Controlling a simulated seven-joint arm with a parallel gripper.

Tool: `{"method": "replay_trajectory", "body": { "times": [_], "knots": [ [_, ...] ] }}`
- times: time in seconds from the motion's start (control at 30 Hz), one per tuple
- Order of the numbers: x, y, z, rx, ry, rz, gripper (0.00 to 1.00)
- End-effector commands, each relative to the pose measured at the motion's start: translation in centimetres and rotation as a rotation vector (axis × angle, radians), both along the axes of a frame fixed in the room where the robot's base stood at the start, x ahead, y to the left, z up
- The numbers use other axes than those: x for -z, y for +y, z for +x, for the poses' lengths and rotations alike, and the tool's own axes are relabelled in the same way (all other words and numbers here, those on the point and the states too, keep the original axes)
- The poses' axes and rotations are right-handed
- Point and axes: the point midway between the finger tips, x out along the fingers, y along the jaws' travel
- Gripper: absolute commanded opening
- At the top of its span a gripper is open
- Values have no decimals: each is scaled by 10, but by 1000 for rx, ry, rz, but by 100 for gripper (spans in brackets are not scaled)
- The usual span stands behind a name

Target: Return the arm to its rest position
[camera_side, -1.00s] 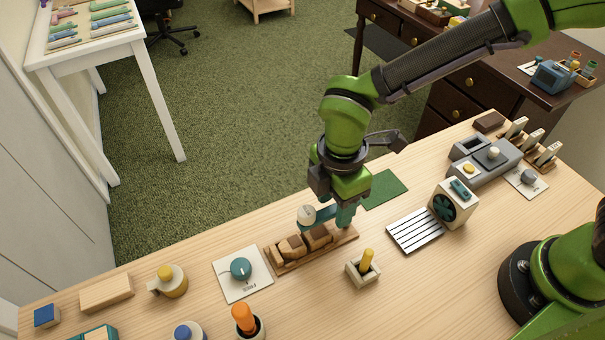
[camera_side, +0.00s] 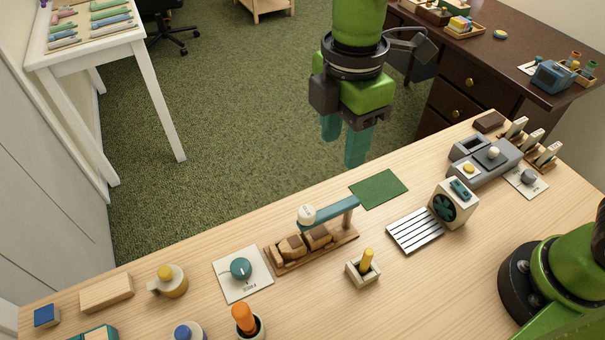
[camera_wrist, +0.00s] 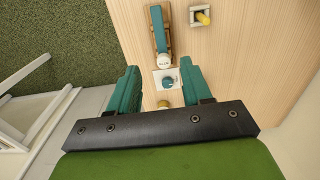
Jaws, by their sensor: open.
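My gripper (camera_side: 343,143) hangs in the air with its teal fingers pointing down, well above the wooden table (camera_side: 210,237). The fingers are apart with nothing between them. In the wrist view my gripper (camera_wrist: 161,92) also shows open and empty. The lever arm also shows in the wrist view (camera_wrist: 158,28). The gripper touches nothing.
A dial plate (camera_side: 243,287), a yellow-handled holder (camera_side: 365,265), a slatted plate (camera_side: 415,230) and a fan box (camera_side: 452,203) stand on the table. A green mat (camera_side: 379,188) lies at the back edge. A dark desk (camera_side: 475,70) stands behind right.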

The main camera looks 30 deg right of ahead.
Motion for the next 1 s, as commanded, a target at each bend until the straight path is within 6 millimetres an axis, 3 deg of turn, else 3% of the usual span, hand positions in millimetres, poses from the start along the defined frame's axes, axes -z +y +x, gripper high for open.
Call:
{"method": "replay_trajectory", "body": {
  "times": [0.2, 0.67, 0.83, 1.0],
  "knots": [
    [-19, 0, 0, 0, 0, 0, 49],
    [-20, 1, 2, 50, -10, 6, 49],
    [-4, -7, 0, 279, -18, 37, 49],
    [-2, -60, -3, 717, -80, 132, 49]
  ]
}}
